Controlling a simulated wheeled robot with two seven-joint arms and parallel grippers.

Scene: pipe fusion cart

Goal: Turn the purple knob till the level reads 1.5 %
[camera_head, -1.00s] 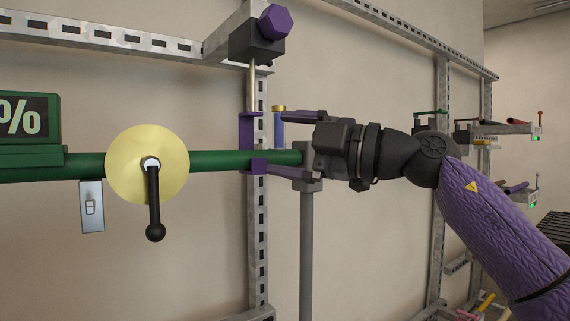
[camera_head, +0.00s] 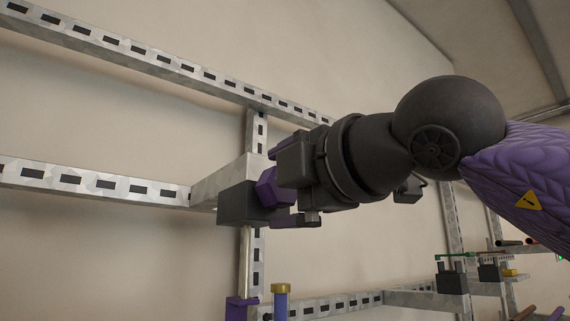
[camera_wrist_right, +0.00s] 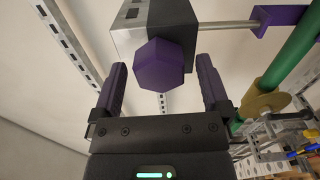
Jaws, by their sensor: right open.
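The purple hexagonal knob (camera_head: 272,188) sits on the dark block (camera_head: 241,203) fixed to the metal frame. It also shows in the right wrist view (camera_wrist_right: 160,65), with the block (camera_wrist_right: 150,30) behind it. My right gripper (camera_head: 277,190) is open at the knob. In the right wrist view its two purple fingers (camera_wrist_right: 160,84) stand on either side of the knob, with a gap on both sides. The level display is out of the head view now. My left gripper is not in view.
Slotted metal rails (camera_head: 95,183) run along the wall. A rod (camera_head: 246,262) drops from the block to a purple bracket (camera_head: 241,309). A blue post with a yellow cap (camera_head: 281,300) stands below. The green pipe (camera_wrist_right: 291,62) shows in the right wrist view.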

